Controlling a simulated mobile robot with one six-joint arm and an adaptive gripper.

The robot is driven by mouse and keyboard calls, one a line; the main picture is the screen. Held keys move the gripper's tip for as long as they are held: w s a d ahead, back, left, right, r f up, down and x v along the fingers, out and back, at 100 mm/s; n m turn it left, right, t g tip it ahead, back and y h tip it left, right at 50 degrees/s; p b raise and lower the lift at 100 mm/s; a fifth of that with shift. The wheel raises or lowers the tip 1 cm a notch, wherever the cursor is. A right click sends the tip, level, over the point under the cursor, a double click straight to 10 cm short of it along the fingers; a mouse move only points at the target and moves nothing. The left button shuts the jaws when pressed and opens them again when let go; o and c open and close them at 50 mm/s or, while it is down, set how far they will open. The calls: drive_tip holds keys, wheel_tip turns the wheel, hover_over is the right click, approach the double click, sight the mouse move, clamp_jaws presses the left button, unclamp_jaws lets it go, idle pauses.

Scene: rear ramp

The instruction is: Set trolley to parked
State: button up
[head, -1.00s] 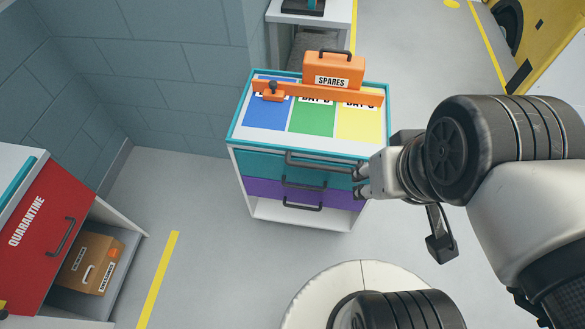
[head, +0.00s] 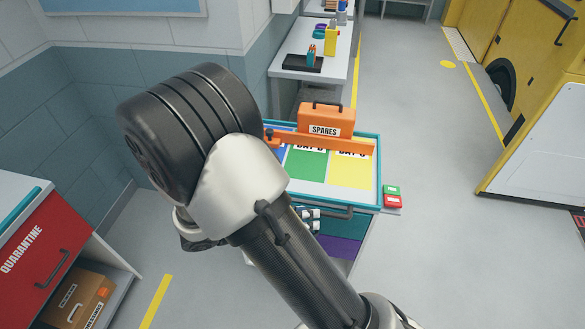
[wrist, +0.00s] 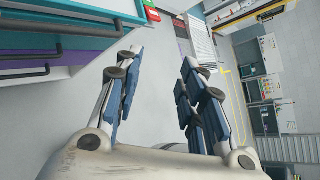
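The trolley (head: 377,150) has a teal-rimmed top with coloured bays and teal and purple drawers. A green pad (head: 392,190) and a red pad (head: 393,202) sit at its right side; the red pad (wrist: 183,27) also shows in the wrist view. My arm crosses in front of the trolley and hides its left front in the head view. My gripper (wrist: 161,62) is open and empty. In the wrist view its fingers are spread over floor, right of the drawer handles (wrist: 30,74), and touch nothing visible. In the head view it is mostly hidden behind my arm.
An orange SPARES case (head: 325,120) stands on the trolley behind an orange bar (head: 340,144). A red QUARANTINE cabinet (head: 40,240) with a cardboard box (head: 80,300) is at left. A workbench (head: 318,60) is behind, a yellow vehicle (head: 545,85) at right. Floor right of the trolley is clear.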

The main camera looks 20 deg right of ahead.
drive_tip(key=w+a+f+n+t, duration=0.2)
drive_tip(key=f+n+t, duration=0.2)
drive_tip(key=f+n, duration=0.45)
drive_tip(key=w+a+f+n+t, duration=0.15)
drive_tip(key=f+n+t, duration=0.25)
drive_tip(key=f+n, duration=0.45)
drive_tip(key=shift+h, duration=0.3)
drive_tip(key=b+x, duration=0.3)
drive_tip(key=x, duration=1.3)
drive_tip(key=shift+w+d, duration=0.1)
drive_tip(key=shift+c, duration=0.3)
clamp_jaws()
